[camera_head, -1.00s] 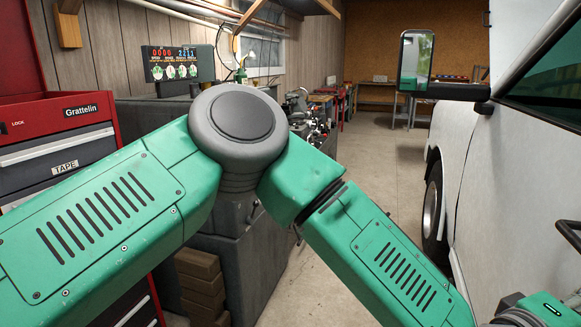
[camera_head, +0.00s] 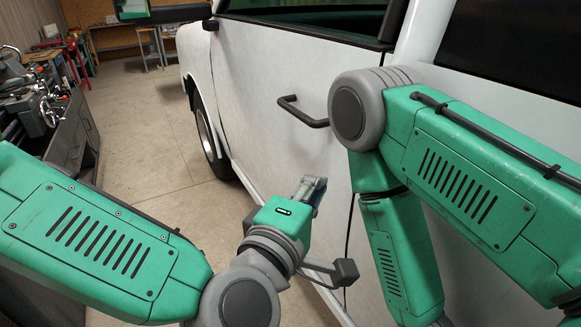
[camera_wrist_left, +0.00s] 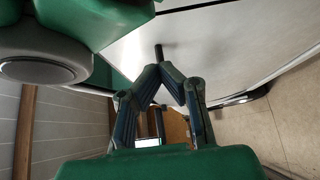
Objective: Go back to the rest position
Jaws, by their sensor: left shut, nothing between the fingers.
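My left gripper (camera_head: 314,184) is in the lower middle of the head view, in front of the white truck's door. Its fingers are small there and point up and away. In the left wrist view the finger tips (camera_wrist_left: 160,67) come together with nothing between them. My right arm comes in from the right in the head view and bends down at a grey joint. Its gripper is out of view below the picture.
The white truck (camera_head: 255,75) stands close ahead, with a black door handle (camera_head: 305,112) sticking out near my right arm's joint. A workbench with machines (camera_head: 40,105) stands at the left. Concrete floor (camera_head: 140,130) lies clear between them.

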